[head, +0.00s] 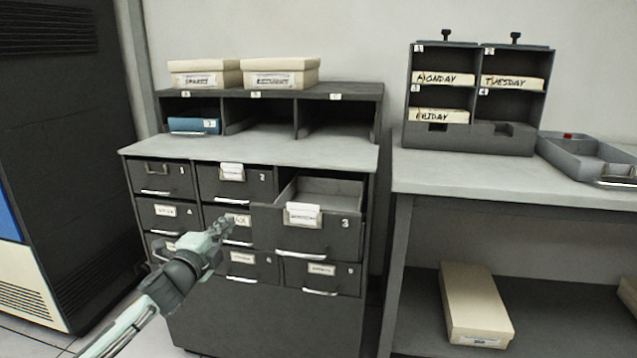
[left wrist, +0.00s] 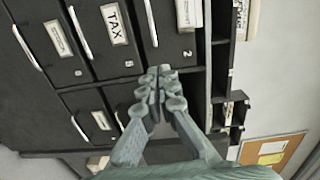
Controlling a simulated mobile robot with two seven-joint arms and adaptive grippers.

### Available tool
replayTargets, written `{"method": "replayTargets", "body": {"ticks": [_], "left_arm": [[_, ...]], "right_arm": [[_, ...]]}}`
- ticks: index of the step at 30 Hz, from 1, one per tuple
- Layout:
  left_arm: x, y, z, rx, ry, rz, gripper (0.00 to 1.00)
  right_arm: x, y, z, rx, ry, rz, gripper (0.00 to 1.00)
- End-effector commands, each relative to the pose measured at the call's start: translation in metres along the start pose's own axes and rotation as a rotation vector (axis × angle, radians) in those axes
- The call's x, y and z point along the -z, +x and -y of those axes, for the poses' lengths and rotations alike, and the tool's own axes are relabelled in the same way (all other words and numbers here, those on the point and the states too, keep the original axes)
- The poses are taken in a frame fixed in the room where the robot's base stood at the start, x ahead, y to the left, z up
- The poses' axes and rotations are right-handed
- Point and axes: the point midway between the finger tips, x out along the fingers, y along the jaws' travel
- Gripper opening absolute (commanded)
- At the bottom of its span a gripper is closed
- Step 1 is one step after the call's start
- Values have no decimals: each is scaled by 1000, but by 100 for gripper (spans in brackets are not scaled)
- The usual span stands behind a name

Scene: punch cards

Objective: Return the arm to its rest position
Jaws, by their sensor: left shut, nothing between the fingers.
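My left gripper (head: 219,232) is in front of the dark filing cabinet (head: 260,325), over its middle drawers in the head view. Its fingers are shut with nothing between them. In the left wrist view the shut fingers (left wrist: 159,92) point at the cabinet's drawer fronts, near a drawer labelled TAX (left wrist: 116,24). I cannot tell from the pictures whether the fingertips touch a drawer. The top right drawer (head: 315,230), numbered 3, is pulled out and looks empty inside. My right gripper is not in view.
Cubbyholes on the cabinet hold a blue box (head: 194,126), with two cream boxes (head: 280,72) on top. A workbench (head: 450,176) at right bears a rack (head: 436,136) with labelled card decks and a grey tray (head: 590,155). A long box (head: 475,303) lies on its lower shelf.

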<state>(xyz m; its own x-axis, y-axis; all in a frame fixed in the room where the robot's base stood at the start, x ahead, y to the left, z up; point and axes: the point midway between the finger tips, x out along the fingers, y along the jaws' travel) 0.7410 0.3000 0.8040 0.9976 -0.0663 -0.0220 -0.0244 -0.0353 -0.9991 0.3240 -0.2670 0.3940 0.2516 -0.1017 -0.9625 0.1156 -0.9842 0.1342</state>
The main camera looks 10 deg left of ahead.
Motion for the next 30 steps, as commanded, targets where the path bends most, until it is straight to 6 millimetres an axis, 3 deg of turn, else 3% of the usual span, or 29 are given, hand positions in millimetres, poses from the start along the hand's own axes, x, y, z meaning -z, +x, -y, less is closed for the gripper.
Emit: {"method": "replayTargets", "body": {"ticks": [5,8,12,18,21,24,27,30], "left_arm": [[0,-36,-94,-172,-241,112,0],[-1,-74,-162,-303,-419,221,0],[3,-140,-247,-476,-644,393,0],[17,-255,-346,-703,-913,671,0],[26,-312,-380,-796,-1014,809,0],[35,-358,-402,-864,-1087,920,0],[40,-388,-414,-905,-1129,996,0],[44,-403,-419,-925,-1151,1035,0]], "right_arm": [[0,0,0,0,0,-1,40],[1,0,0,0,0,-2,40],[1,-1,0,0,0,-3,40],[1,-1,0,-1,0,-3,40],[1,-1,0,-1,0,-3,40],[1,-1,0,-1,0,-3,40],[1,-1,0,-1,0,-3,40],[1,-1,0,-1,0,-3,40]]}}
